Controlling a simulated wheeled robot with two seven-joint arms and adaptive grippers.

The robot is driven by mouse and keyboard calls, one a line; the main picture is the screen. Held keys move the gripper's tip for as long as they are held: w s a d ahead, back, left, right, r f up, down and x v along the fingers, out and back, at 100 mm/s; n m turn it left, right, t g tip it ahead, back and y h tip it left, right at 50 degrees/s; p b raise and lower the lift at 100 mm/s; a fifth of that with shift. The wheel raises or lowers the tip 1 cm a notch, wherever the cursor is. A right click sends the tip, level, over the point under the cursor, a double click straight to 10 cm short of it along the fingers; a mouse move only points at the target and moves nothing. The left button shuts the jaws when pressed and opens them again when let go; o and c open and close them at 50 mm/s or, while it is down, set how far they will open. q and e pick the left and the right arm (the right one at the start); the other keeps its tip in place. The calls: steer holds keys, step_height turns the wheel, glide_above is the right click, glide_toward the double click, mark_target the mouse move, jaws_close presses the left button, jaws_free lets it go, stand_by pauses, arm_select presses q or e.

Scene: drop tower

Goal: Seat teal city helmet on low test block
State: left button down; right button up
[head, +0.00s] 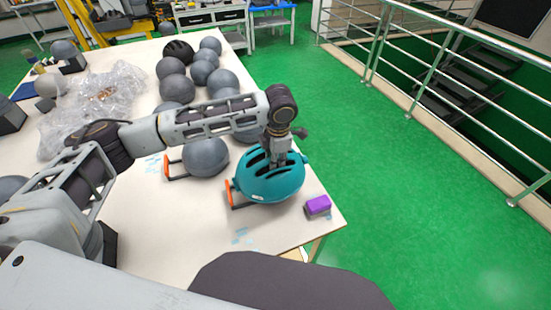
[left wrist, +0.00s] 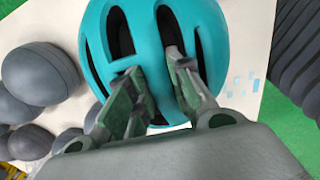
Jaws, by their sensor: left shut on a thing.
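The teal city helmet (head: 284,184) is near the table's right front corner, dome up. My left gripper (head: 277,160) comes down on it from above. In the left wrist view the fingers (left wrist: 152,88) reach into the vents of the helmet (left wrist: 98,30) and are shut on the rib between them. An orange-ended dark bracket (head: 231,194) sticks out from under the helmet's left side. What is beneath the helmet is hidden, so I cannot tell whether it rests on a test block. A grey rounded block (head: 205,157) with a similar orange-ended bracket stands left of it. My right gripper is not in view.
Several grey balls (head: 172,88) and a black helmet (head: 178,50) stand farther back. Clear plastic wrap (head: 100,95) lies at left. The table front (head: 190,225) is mostly bare.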

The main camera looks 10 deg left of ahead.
arm_select(q)
steer(key=shift+f, duration=0.3)
steer(key=shift+f+b, duration=0.35)
steer(key=shift+b, duration=0.2)
steer(key=shift+f, duration=0.4)
steer(key=shift+f+b, duration=0.3)
steer(key=shift+f, duration=0.7)
steer(key=shift+p, duration=0.45)
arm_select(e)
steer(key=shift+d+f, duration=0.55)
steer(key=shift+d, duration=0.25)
arm_select(q)
steer(key=shift+w+p, duration=0.1)
steer(key=shift+p, duration=0.25)
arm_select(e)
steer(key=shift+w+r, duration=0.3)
